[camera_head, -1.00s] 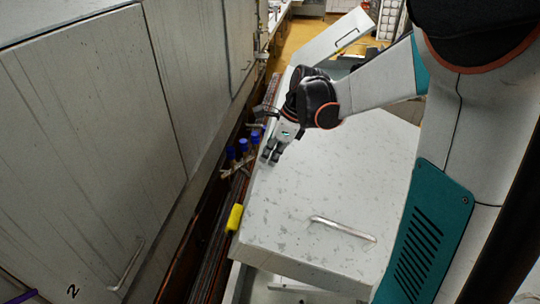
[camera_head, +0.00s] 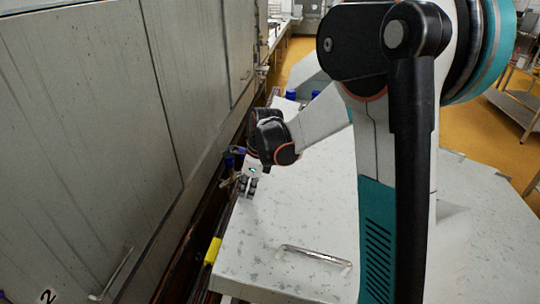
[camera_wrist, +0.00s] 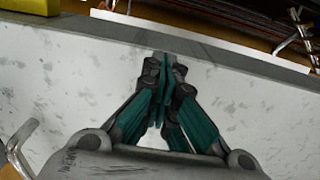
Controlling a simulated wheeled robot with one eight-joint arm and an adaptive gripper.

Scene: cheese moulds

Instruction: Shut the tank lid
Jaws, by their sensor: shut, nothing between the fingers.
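The tank lid (camera_head: 270,230) is a pale grey, speckled metal panel with a bar handle (camera_head: 316,258) near its front edge. In the head view it lies lower and flatter beside the tall grey wall of panels. My gripper (camera_head: 247,190) is at the lid's left edge, its fingertips at or just over the surface; I cannot tell if they touch. In the wrist view the lid (camera_wrist: 85,85) spreads beneath my gripper (camera_wrist: 168,65), whose fingers are shut together with nothing between them. My arm hides much of the lid's right side.
A tall grey panel (camera_head: 80,150) with a handle stands close on the left. A yellow piece (camera_head: 212,251) and blue-capped parts (camera_head: 239,153) sit in the narrow gap by the lid's left edge. Yellow floor (camera_head: 470,125) lies open at the back right.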

